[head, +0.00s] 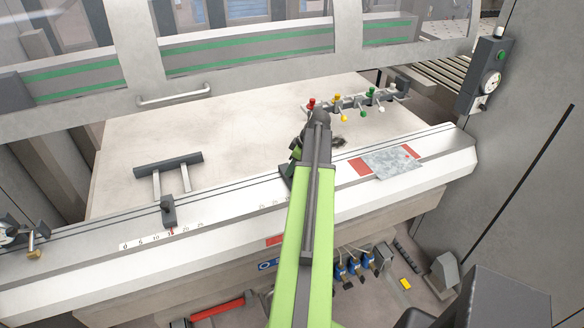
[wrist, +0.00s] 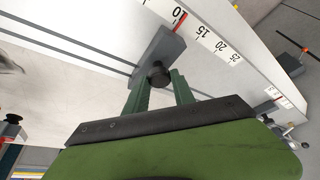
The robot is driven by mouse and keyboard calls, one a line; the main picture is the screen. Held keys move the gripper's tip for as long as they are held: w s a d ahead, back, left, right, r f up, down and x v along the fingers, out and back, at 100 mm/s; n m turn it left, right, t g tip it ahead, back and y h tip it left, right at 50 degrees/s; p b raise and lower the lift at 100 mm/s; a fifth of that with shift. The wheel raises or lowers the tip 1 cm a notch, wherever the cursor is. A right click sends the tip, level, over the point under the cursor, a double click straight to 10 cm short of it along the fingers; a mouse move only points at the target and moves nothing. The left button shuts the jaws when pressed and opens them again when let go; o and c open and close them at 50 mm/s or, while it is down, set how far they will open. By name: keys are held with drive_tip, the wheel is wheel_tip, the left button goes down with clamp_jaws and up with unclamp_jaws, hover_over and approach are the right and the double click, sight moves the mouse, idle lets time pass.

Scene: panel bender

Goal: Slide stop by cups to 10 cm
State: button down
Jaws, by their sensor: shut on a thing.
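The stop by the cups shows in the wrist view as a grey block (wrist: 168,46) with a round dark knob (wrist: 158,70). My gripper (wrist: 159,82) has its two green fingers on either side of the knob and is shut on it. The stop's red line lies at about the 10 mark of the white scale (wrist: 215,43); whether it is exact I cannot tell. In the head view my gripper (head: 290,168) is at the table's front rail, and my arm hides most of this stop and part of its scale.
Another stop (head: 168,212) with a dark crossbar (head: 168,165) sits at the left scale, its pointer near 15. A metal sheet (head: 392,163) lies right of my arm. Several coloured knobs (head: 358,100) stand behind on a bar. The table's middle (head: 235,135) is clear.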

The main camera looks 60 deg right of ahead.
idle(0.5)
drive_tip(key=shift+s+d, duration=0.25)
drive_tip(key=shift+d, duration=0.1)
drive_tip(key=c, duration=1.1)
unclamp_jaws()
drive_tip(key=p+v, duration=1.6)
drive_tip(key=v, duration=0.1)
drive_tip(key=shift+s+r, duration=0.1)
drive_tip(key=shift+r, duration=0.1)
